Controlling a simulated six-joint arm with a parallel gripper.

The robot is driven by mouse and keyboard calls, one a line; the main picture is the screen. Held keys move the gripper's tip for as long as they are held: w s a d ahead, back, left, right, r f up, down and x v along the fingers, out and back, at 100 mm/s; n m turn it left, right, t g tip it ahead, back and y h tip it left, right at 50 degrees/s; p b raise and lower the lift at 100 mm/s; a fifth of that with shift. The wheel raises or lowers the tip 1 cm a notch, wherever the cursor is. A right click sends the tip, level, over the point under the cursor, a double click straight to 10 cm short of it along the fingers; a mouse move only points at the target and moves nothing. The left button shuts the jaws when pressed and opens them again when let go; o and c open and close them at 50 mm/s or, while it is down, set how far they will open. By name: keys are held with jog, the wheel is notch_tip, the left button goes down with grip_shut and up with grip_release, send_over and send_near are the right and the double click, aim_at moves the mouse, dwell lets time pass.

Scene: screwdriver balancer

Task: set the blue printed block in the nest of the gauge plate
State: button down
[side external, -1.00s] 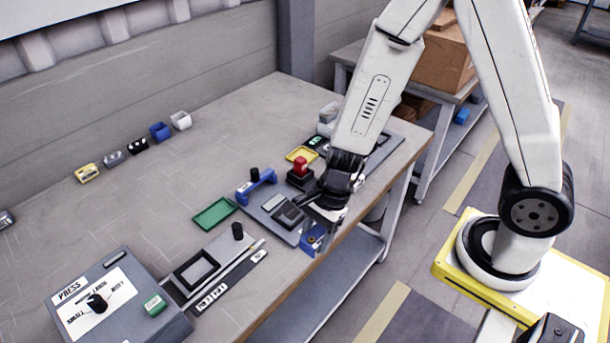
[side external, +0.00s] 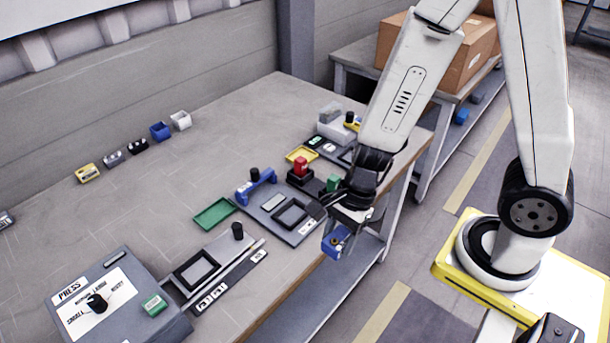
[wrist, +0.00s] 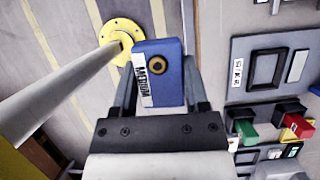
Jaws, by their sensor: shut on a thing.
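My gripper (side external: 343,222) is shut on the blue printed block (side external: 335,243) and holds it in the air just off the table's front edge. In the wrist view the blue block (wrist: 168,88) sits between the fingers, with a white "MEDIUM" label on one side and a brass-ringed hole in its face. The grey gauge plate (side external: 270,221) lies on the table, to the left of the gripper. Its black-framed nest (side external: 290,215) looks empty. The plate also shows at right in the wrist view (wrist: 240,85), apart from the block.
A red-topped black fixture (side external: 300,172) and a green block (side external: 333,182) stand behind the plate. A blue bracket with a black knob (side external: 257,186) and a green tray (side external: 214,214) are to its left. A press box (side external: 120,300) stands at front left.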

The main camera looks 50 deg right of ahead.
jog(key=shift+w, duration=0.15)
jog(key=shift+w, duration=0.5)
jog(key=w+d+f, duration=0.2)
jog(key=w, duration=0.7)
send_over(289, 218)
jog(key=d, duration=0.1)
notch_tip(289, 218, down, 3)
jog(key=shift+d+r+n, duration=0.1)
jog(key=shift+d+n, duration=0.05)
jog(key=shift+n, duration=0.15)
jog(key=shift+f, duration=3.3)
grip_release()
jog(key=shift+f, duration=0.1)
